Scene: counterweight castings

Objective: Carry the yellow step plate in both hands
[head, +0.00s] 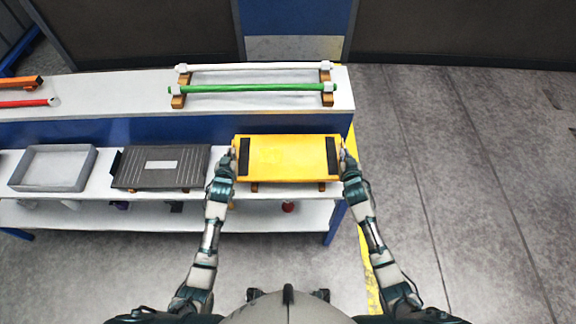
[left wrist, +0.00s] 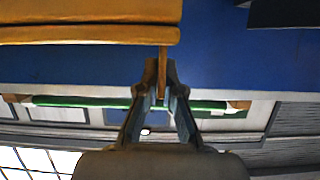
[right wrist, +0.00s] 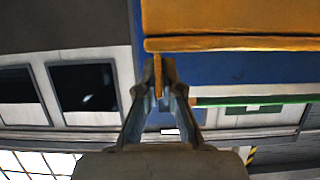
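The yellow step plate (head: 285,158), with a dark strip near each end, is level over the right part of the front shelf in the head view. Orange blocks (head: 321,187) show under its front edge; I cannot tell whether it rests on them. My left gripper (head: 234,152) is at its left end and my right gripper (head: 343,152) at its right end. In the left wrist view my fingers (left wrist: 161,72) are closed around a thin yellow tab below the plate (left wrist: 90,35). In the right wrist view my fingers (right wrist: 158,72) close likewise on the other tab beside the plate (right wrist: 235,43).
A dark ribbed plate (head: 160,167) and a grey tray (head: 53,168) stand left of the yellow plate. Behind, a green rod (head: 250,88) and a white rod (head: 250,67) lie on orange supports on the raised shelf. The floor (head: 470,190) at right is clear.

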